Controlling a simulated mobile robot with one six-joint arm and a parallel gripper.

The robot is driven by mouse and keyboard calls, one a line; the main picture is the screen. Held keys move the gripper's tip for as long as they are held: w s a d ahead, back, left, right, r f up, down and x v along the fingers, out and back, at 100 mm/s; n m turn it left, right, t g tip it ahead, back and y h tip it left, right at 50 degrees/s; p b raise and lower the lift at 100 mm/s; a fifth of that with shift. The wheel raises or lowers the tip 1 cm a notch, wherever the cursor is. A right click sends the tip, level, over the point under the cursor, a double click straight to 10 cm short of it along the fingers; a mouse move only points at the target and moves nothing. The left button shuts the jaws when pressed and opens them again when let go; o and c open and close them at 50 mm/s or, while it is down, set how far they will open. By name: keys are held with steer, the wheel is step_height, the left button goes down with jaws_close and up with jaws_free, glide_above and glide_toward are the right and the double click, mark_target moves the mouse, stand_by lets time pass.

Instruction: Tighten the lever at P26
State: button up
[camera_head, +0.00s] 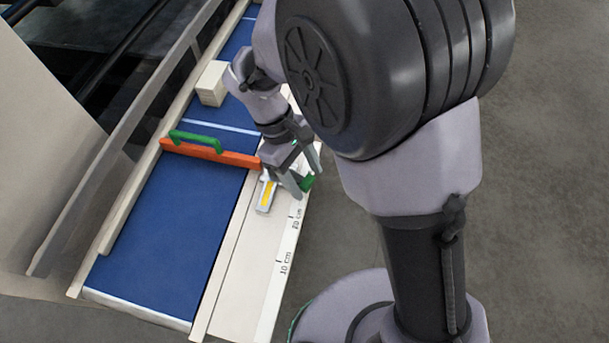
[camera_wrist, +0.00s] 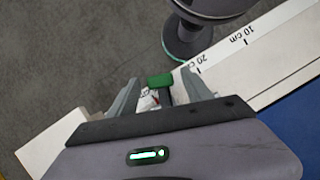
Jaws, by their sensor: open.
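The lever's green end (camera_head: 306,183) shows at the outer edge of the white scale rail, beside my gripper's fingers. In the wrist view the green lever end (camera_wrist: 160,81) lies between the two spread fingers, with visible gaps on both sides. My gripper (camera_head: 305,177) is open and empty, low over the rail; it also shows in the wrist view (camera_wrist: 159,77). A white block with a yellow stripe (camera_head: 266,193) sits on the rail next to the fingers. The lever's base is mostly hidden by my gripper. No P26 label is legible.
An orange bar (camera_head: 212,153) with a green handle (camera_head: 195,142) lies across the blue belt (camera_head: 165,230). A pale block (camera_head: 212,84) stands farther up the belt. The scale rail (camera_head: 262,268) carries 10 cm and 20 cm marks. Bare grey floor lies to the right of the rail.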

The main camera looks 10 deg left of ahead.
jaws_close()
stand_by(1.4)
